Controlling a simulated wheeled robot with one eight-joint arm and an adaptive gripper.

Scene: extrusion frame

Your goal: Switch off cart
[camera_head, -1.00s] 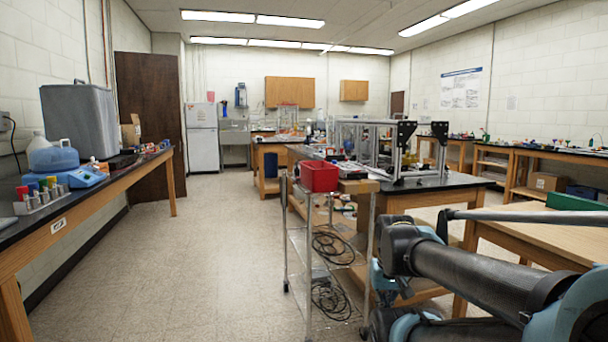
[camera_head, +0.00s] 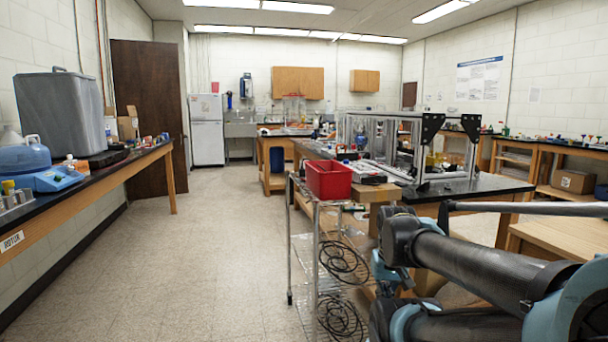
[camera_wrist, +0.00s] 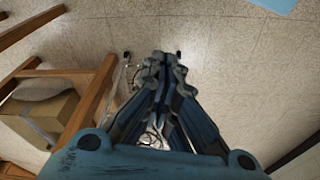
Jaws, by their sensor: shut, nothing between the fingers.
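A wire-shelf cart (camera_head: 303,238) stands ahead, right of the middle in the head view. It carries a red bin (camera_head: 328,180) on top and coiled black cables (camera_head: 343,263) on its lower shelves. No switch can be made out on it. My gripper (camera_wrist: 163,62) shows in the wrist view, pointing down over the floor, with its fingers together and nothing between them. My folded arm covers the lower right of the head view, and the gripper is apart from the cart.
A black-topped bench (camera_head: 450,190) holds an extrusion frame (camera_head: 412,150) just behind the cart. A long bench (camera_head: 90,190) runs along the left wall. The floor (camera_head: 200,250) between is clear. In the wrist view, wooden legs (camera_wrist: 92,98) and a box (camera_wrist: 40,115) are at left.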

